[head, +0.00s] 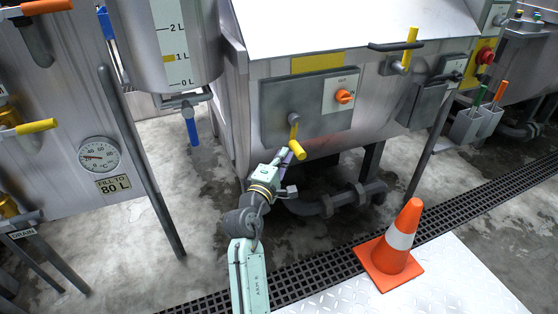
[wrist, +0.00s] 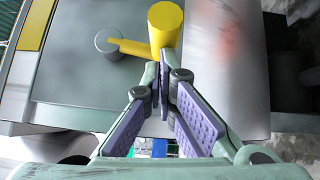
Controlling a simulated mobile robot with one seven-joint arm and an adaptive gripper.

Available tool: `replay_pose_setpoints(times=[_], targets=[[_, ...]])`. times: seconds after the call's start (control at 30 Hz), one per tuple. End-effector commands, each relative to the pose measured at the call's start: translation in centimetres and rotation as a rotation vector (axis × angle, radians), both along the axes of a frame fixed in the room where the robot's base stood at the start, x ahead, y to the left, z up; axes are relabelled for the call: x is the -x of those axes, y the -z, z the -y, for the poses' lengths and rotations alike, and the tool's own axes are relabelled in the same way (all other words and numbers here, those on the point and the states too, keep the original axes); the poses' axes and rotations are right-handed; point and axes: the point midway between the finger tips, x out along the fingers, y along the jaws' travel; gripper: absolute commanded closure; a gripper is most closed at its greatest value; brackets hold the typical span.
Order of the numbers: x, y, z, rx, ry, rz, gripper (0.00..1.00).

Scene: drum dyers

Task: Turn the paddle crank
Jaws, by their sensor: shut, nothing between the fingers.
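The paddle crank is a small yellow crank on the grey panel of the steel vat. In the head view its yellow handle (head: 298,150) hangs below the grey hub (head: 294,119). In the wrist view the yellow handle (wrist: 165,25) points toward me, with its arm running left to the round grey hub (wrist: 108,40). My gripper (head: 288,153) is just below and left of the handle in the head view. In the wrist view my gripper (wrist: 163,80) has its purple-padded fingers together and empty, with the tips just below the handle. I cannot tell whether they touch it.
An orange selector knob (head: 344,96) sits right of the crank. A yellow lever (head: 411,48) stands higher right. Grey pipes (head: 335,201) run below the vat. An orange cone (head: 401,240) stands on the floor at front right. A blue-handled valve (head: 191,125) hangs at left.

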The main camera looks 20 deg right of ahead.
Motion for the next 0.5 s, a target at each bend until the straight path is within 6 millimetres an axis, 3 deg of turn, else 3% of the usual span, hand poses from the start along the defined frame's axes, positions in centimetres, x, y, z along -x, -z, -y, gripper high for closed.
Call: replay_pose_setpoints(times=[0.5], targets=[[-0.01, 0.67, 1.04, 0.007, 0.001, 0.0, 1.0]])
